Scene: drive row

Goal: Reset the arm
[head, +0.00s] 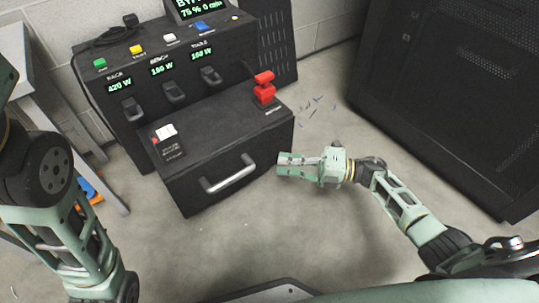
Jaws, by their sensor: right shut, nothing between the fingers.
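My right arm reaches in from the lower right, and its green gripper (284,164) points left, just right of the black power unit's drawer front. The right gripper is shut with nothing in it. It appears apart from the drawer handle (229,174). My left arm stands along the left edge, with only its links in view. The left gripper does not show.
The black power unit (230,122) has displays, several coloured buttons and black switches, plus a red lever (264,87) on its top. A dark cabinet (440,90) stands at the right. A grey table (30,95) is at the left. Small scraps (312,104) lie on the floor.

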